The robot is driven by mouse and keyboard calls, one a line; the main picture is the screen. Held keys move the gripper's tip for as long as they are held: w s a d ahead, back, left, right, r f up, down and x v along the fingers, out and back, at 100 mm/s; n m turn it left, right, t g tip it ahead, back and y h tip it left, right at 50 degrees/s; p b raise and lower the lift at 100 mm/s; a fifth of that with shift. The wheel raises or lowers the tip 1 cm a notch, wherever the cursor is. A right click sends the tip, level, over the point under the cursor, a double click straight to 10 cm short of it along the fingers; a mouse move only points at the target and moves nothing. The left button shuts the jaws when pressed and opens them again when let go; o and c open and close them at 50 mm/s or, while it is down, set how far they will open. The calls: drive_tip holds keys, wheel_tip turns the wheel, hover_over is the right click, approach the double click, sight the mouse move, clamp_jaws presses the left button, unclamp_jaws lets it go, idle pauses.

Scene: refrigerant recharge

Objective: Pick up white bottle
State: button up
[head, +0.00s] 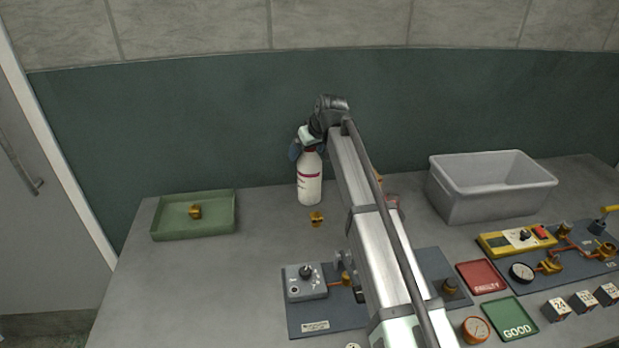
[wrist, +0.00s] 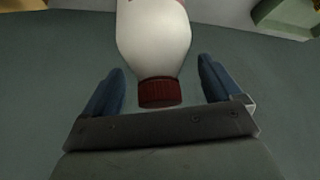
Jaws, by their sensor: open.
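The white bottle (head: 310,181) stands upright on the grey table near the back wall, with a dark red band on its label. In the wrist view the white bottle (wrist: 153,38) shows its shoulder and dark red cap (wrist: 160,92). My gripper (head: 308,147) is at the top of the bottle in the head view. In the wrist view my gripper (wrist: 162,80) is open, with one blue finger on each side of the cap and neck. Gaps show between both fingers and the bottle. My gripper covers the cap in the head view.
A green tray (head: 167,233) with a brass fitting stands at left. Another brass fitting (head: 316,219) lies just in front of the bottle. A grey bin (head: 449,205) stands at right. Red (head: 481,277) and green (head: 508,318) trays and gauge panels fill the front right.

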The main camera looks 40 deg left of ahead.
drive_tip(key=shift+d, duration=0.1)
clamp_jaws()
idle(0.8)
drive_tip(key=shift+s, duration=0.1)
